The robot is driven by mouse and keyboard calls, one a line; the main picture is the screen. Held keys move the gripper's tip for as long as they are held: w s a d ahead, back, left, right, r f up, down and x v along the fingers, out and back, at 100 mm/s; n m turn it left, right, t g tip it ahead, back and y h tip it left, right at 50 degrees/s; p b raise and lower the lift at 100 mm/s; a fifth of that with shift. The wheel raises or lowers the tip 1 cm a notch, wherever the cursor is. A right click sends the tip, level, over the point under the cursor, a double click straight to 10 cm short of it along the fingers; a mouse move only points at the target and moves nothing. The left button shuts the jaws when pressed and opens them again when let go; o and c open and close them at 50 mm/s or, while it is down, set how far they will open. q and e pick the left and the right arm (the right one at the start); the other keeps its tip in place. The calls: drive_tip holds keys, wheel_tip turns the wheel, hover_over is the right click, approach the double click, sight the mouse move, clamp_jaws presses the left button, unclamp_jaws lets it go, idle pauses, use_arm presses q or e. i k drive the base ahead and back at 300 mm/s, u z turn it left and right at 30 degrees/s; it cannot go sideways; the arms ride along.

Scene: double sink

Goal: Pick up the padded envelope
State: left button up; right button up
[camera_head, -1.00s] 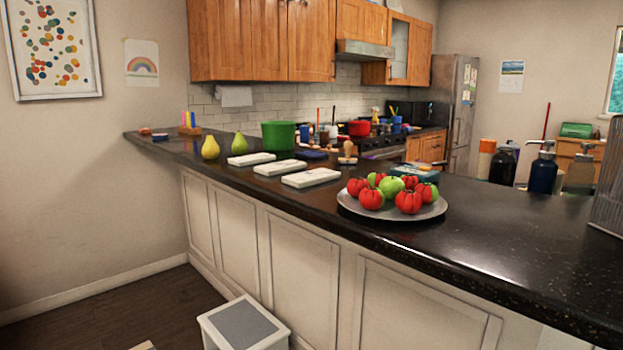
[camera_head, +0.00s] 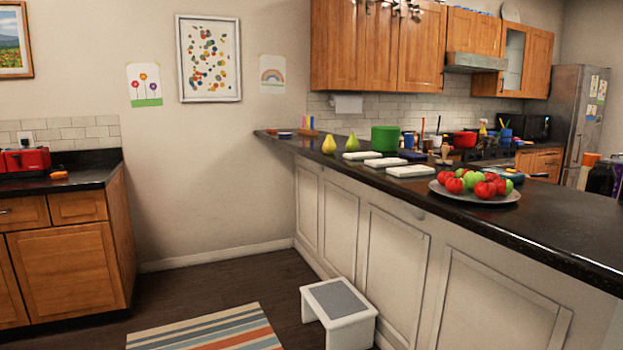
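I cannot make out a padded envelope for certain in the head view. Three flat, pale items lie in a row on the dark counter: one at the far end (camera_head: 360,155), one in the middle (camera_head: 384,162) and one nearer the plate (camera_head: 410,171). They are too small to tell what they are. A small dark blue flat item (camera_head: 411,155) lies behind them. Neither of my grippers is in view.
A plate (camera_head: 458,194) of red and green fruit or vegetables stands on the long counter (camera_head: 570,230). Pears and a green pot (camera_head: 385,138) stand farther back. A white step stool (camera_head: 340,312) and a striped rug (camera_head: 205,332) are on the floor. A wooden cabinet (camera_head: 65,265) stands at left.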

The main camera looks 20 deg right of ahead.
sight(402, 171)
drive_tip(key=u, duration=2.45)
drive_tip(key=i, duration=0.2)
drive_tip(key=z, duration=2)
drive_tip(key=i, duration=2.15)
drive_tip(key=z, duration=1.05)
